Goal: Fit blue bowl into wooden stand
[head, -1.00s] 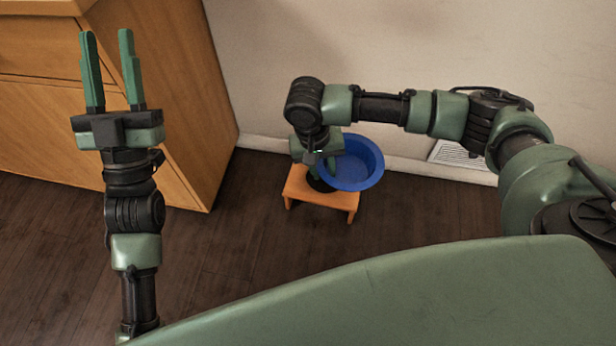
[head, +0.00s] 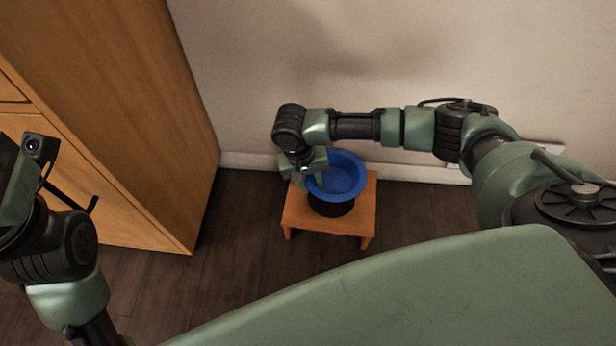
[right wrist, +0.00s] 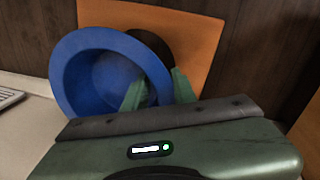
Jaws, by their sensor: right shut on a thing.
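The blue bowl (head: 340,176) is tilted above the wooden stand (head: 299,214), a low orange table on the floor by the wall. A dark round area (head: 333,209) on the stand's top shows just below the bowl; I cannot tell whether bowl and stand touch. My right gripper (head: 314,178) is shut on the bowl's left side in the head view. In the right wrist view, the bowl (right wrist: 75,75) shows with the green fingers (right wrist: 158,90) at its rim and the stand (right wrist: 205,38) behind. My left arm is at the left edge; its fingers are out of view.
A wooden cabinet (head: 120,100) stands to the left of the stand. The pale wall (head: 300,60) and its baseboard run close behind. The dark floor (head: 235,265) around the stand is clear. A pale vent (right wrist: 10,97) shows at the wrist view's left edge.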

